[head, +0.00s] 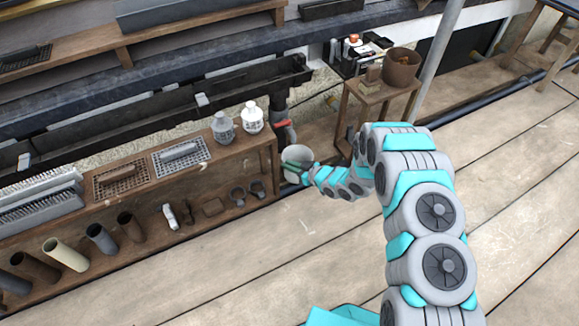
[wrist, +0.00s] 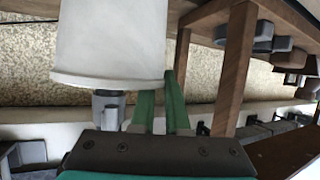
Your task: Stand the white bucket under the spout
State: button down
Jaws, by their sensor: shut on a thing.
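The white bucket (head: 298,154) is at the end of my arm in the head view, by the right end of the wooden bench. It fills the upper left of the wrist view (wrist: 110,40). My gripper (wrist: 165,85) is shut on the bucket at its rim, with the green fingers meeting at the rim's corner. The spout, a dark downpipe with a red band (head: 282,122), comes down from the gutter just behind the bucket in the head view. A grey pipe piece (wrist: 108,105) shows beside the rim in the wrist view. Whether the bucket touches the floor is unclear.
A small wooden stand (head: 378,92) with a brown pot (head: 401,67) is at right. The plank floor in front is clear.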

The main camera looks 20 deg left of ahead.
jog(key=c, duration=0.9)
grip_release()
jog(key=v, duration=1.2)
jog(key=shift+p, duration=0.45)
